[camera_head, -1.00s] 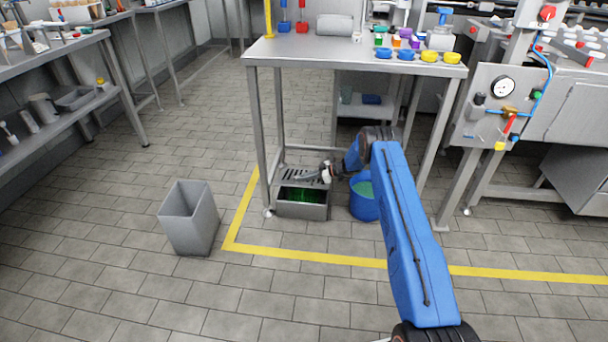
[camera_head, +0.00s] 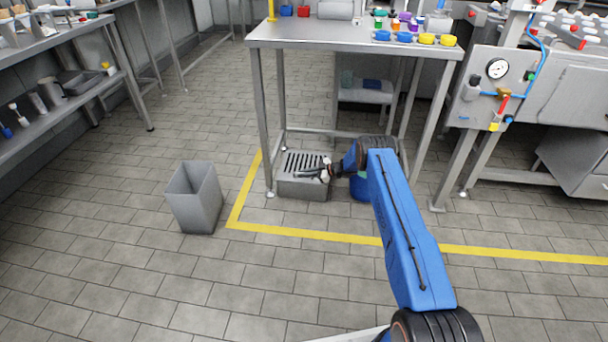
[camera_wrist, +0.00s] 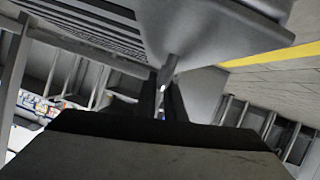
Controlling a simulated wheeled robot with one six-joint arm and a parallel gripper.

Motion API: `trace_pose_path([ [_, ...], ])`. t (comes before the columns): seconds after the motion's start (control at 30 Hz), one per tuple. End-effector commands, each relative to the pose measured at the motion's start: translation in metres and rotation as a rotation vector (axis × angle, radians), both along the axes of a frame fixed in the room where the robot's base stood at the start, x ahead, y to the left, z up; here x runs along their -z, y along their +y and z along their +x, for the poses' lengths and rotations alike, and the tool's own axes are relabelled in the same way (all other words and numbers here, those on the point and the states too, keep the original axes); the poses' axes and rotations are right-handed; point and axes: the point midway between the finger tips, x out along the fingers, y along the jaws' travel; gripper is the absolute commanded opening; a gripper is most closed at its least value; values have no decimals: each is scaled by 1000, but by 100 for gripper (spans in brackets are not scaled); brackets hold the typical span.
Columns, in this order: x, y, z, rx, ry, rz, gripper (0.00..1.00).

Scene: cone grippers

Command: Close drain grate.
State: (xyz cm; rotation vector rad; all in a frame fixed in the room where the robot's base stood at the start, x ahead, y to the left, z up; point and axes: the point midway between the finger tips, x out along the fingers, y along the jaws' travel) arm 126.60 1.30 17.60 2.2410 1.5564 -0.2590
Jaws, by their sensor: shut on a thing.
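The drain grate (camera_head: 303,162) is a grey slotted plate on the metal drain box (camera_head: 302,190) under the steel table. It lies flat or nearly flat over the box, and the green inside is hidden. I cannot tell whether a small gap is left at its front edge. My gripper (camera_head: 324,174) is at the grate's front right side. In the wrist view the grate's slots (camera_wrist: 88,28) show at upper left, and my gripper's dark fingers (camera_wrist: 165,100) are shut on a small grey handle (camera_wrist: 170,70) of the grate.
A blue bucket (camera_head: 360,188) stands right of the drain box, partly behind my arm. A grey bin (camera_head: 195,200) stands on the floor to the left. The steel table (camera_head: 350,36) is above, with its legs around the box. The tiled floor in front is clear, with a yellow line (camera_head: 310,235).

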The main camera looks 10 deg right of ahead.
Motion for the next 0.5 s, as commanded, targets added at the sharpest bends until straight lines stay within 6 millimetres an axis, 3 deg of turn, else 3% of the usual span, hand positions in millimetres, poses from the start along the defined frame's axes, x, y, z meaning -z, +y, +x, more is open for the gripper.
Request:
trace_pose_path([
  [0.23, 7, 0, -2, 3, 8, -4, 0],
  [0.27, 7, 0, -3, 3, 8, -4, 12],
  [0.3, 7, 0, -3, 2, 8, -4, 17],
  [0.5, 5, 0, -2, 2, 6, -3, 17],
])
